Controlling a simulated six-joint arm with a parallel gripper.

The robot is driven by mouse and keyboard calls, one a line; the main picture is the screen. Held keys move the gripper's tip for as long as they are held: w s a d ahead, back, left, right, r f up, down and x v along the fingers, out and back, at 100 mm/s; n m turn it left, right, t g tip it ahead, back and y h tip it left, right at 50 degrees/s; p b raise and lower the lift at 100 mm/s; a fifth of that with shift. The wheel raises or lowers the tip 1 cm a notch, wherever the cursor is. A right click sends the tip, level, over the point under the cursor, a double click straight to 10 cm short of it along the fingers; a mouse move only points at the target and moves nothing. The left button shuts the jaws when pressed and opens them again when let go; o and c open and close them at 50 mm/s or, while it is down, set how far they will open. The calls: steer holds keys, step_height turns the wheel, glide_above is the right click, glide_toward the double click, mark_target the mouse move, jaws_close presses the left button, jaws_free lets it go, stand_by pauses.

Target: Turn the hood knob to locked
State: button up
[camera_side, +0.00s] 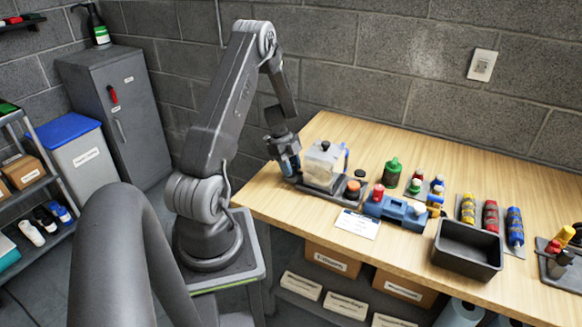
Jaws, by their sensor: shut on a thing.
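A clear box-shaped hood (322,166) with a dark cap on top stands on a dark base tray at the left part of the wooden bench. My gripper (289,167) points down at the left side of the hood, low over the tray's left end. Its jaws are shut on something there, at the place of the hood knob. The knob itself is hidden by the fingers, so its turn position cannot be told.
A blue holder (397,208) with several coloured caps, a green bottle (393,174), a white card (357,224) and an empty black bin (467,250) stand to the right. Yellow, red and blue bottles (490,218) lie beyond. The bench's back strip is clear.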

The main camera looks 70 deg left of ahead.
steer(key=m+g, duration=0.2)
steer(key=m, duration=0.4)
steer(key=shift+o, duration=0.2)
steer(key=shift+a+m, duration=0.1)
steer(key=shift+m, duration=0.2)
steer(key=o, duration=0.9)
